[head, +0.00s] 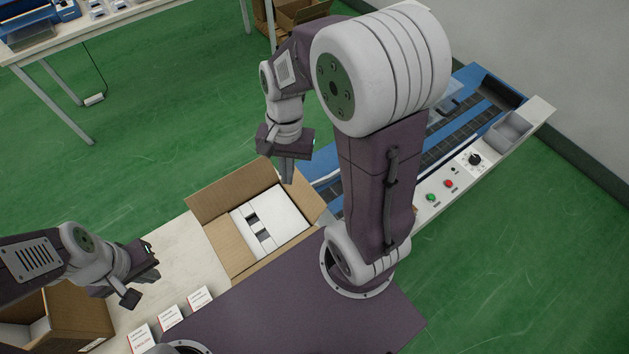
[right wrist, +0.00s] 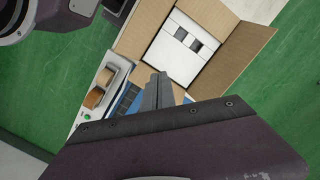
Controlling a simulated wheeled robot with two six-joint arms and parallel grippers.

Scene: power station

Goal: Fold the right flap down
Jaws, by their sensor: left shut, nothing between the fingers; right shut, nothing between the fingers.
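An open cardboard box (head: 237,262) with white cartons (head: 270,220) inside stands on the bench. Its right flap (head: 308,198) sticks outward toward the blue machine, partly hidden by my right arm; it also shows in the right wrist view (right wrist: 143,30). The far flap (head: 228,188) is open too. My right gripper (head: 287,172) is shut and empty, fingers down, near the box's far right corner; its fingers (right wrist: 155,87) appear close to the right flap's end, contact unclear. My left gripper (head: 143,272) is shut and empty, left of the box.
A blue conveyor machine (head: 470,120) with red and green buttons lies to the right. Small white cards (head: 171,317) stand on the bench's front edge. Another open carton (head: 85,312) is at the lower left. The bench left of the box (head: 165,250) is clear.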

